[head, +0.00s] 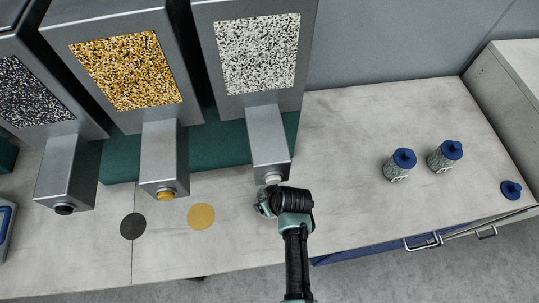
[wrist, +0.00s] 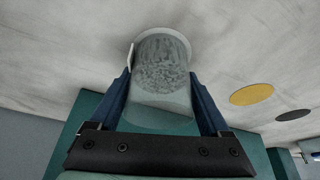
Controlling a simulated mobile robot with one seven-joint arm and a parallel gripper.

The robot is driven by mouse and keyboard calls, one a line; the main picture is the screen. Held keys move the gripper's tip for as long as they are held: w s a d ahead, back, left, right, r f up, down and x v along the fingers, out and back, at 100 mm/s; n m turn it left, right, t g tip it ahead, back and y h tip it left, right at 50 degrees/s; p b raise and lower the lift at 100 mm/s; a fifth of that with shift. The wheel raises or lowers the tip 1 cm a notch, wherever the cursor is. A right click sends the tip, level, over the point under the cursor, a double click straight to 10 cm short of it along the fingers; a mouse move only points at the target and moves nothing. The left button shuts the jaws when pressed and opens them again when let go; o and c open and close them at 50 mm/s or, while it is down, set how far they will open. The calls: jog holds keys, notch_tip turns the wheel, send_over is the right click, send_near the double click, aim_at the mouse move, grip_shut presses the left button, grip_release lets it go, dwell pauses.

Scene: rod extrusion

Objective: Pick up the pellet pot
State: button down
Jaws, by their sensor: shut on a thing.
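The pellet pot (wrist: 160,100) is a clear, open-looking vessel with pale grey pellets inside. In the wrist view it sits between the two blue fingers of my gripper (wrist: 160,76), which is shut on its sides. In the head view my gripper (head: 264,204) is low over the counter, just in front of the white-capped spout of the right dispenser. My wrist hides most of the pot there. A pale round rim shows around the pot's far end; I cannot tell whether the pot touches the counter.
Three dispensers with dark, yellow (head: 127,73) and white-speckled windows (head: 257,54) stand behind, their spouts overhanging the counter (head: 340,190). A black disc (head: 133,226) and a yellow disc (head: 201,216) lie left. Two blue-lidded jars (head: 397,168) and a loose blue lid (head: 511,190) stand right.

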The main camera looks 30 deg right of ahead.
jog(key=shift+r, duration=0.15)
jog(key=shift+w+r, duration=0.1)
jog(key=shift+r, duration=1.4)
jog(key=s+d+b, duration=0.2)
jog(key=s+b, duration=0.2)
jog(key=s, duration=1.4)
